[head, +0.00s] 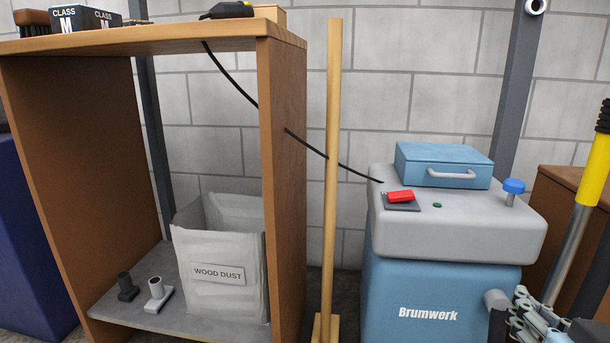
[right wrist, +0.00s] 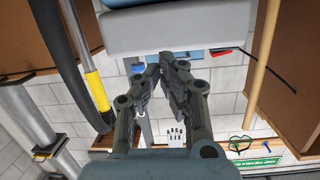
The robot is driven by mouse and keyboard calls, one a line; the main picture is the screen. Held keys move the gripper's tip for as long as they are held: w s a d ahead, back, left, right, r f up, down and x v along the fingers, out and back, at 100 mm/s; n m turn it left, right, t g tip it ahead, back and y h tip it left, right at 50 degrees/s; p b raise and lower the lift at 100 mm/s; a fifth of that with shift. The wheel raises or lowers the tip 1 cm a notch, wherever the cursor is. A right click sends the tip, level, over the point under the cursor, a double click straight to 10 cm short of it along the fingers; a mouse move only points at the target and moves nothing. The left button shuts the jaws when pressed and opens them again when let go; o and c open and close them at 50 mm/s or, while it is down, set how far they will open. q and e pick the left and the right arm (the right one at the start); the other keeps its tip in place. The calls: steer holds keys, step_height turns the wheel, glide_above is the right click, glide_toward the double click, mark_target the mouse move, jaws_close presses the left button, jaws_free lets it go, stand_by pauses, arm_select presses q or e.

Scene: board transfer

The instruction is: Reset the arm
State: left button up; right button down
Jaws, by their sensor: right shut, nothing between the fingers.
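My right gripper (head: 535,318) shows at the lower right of the head view, in front of the right side of the blue and grey Brumwerk machine (head: 410,300). In the right wrist view my right gripper (right wrist: 163,68) has its fingers together with nothing between them. The machine's grey upper part (right wrist: 175,30) lies beyond the fingertips there. My left gripper is in neither view.
A wooden shelf unit (head: 284,200) holds a wood dust bag (head: 220,300). A wooden pole (head: 333,150) stands between shelf and machine. A yellow and metal pole (head: 592,170) is close to my right gripper. A red switch (head: 400,196) sits on the machine.

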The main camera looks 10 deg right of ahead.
steer(key=s+a+f+n+g+y, duration=0.6)
steer(key=s+a+f, duration=0.3)
steer(key=s+f, duration=0.45)
arm_select(q)
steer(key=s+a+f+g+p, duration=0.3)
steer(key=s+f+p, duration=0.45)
steer(key=p, duration=0.85)
arm_select(e)
steer(key=s+d+f+g+h, duration=0.1)
steer(key=s+d+f+g, duration=0.3)
steer(key=s, duration=0.6)
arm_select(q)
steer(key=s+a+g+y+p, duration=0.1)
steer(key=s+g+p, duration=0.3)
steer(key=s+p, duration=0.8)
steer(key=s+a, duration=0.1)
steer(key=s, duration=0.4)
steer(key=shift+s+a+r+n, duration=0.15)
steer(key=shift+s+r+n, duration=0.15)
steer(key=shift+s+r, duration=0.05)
arm_select(e)
steer(key=s+d+f+g, duration=0.1)
steer(key=s+g, duration=0.3)
steer(key=s, duration=1.2)
steer(key=shift+s+f+m+g+h, duration=0.25)
steer(key=shift+f+m+g+h, duration=0.05)
steer(key=shift+m, duration=0.1)
